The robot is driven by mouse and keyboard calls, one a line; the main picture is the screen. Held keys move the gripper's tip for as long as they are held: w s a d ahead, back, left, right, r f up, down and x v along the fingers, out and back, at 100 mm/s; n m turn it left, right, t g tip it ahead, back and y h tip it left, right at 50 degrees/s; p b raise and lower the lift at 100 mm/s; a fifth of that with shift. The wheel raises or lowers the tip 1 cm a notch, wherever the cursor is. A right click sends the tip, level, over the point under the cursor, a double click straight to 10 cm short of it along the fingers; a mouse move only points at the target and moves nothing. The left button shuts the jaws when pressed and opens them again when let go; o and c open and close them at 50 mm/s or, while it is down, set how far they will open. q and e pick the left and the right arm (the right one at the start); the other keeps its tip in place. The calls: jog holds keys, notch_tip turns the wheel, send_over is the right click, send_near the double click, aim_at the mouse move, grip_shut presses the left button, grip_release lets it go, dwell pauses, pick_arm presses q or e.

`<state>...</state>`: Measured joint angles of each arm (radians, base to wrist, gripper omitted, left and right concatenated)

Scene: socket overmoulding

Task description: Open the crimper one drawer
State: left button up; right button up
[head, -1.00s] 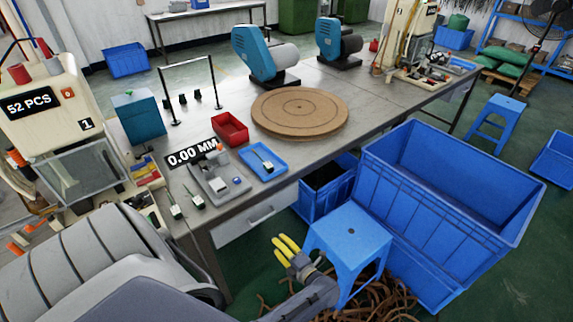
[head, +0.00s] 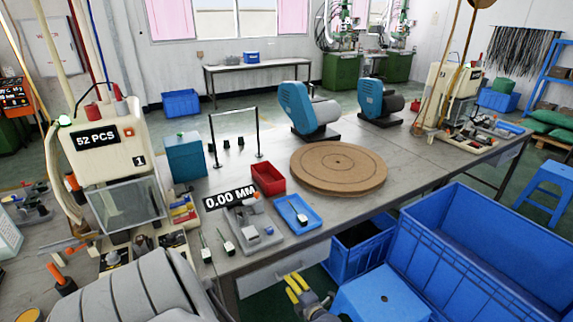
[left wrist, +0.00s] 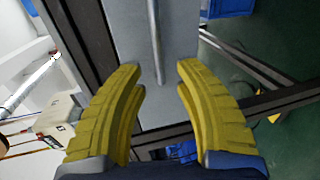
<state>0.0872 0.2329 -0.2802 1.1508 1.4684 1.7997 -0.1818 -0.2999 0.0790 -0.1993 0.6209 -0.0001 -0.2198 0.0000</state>
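The crimper one (head: 110,145), a cream machine with a "1" label and "52 PCS" sign, stands at the left of the head view. A light grey drawer (head: 258,281) sits under the front edge of the bench. In the left wrist view the pale drawer front (left wrist: 185,30) carries a thin metal bar handle (left wrist: 156,40). My left gripper (head: 294,288) has yellow fingers and is in front of the drawer. In the left wrist view the left gripper (left wrist: 160,75) is open, one finger on each side of the handle's end, with gaps on both sides. My right gripper is out of view.
The bench (head: 285,256) holds a blue tray (head: 309,226), a red bin (head: 268,180) and a round brown board (head: 338,168). A blue stool (head: 380,295) and a large blue crate (head: 480,250) stand right of my left gripper, leaving little room there.

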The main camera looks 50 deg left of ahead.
pick_arm(q)
jog(key=shift+x, duration=2.2)
jog(key=shift+o, duration=0.2)
grip_shut()
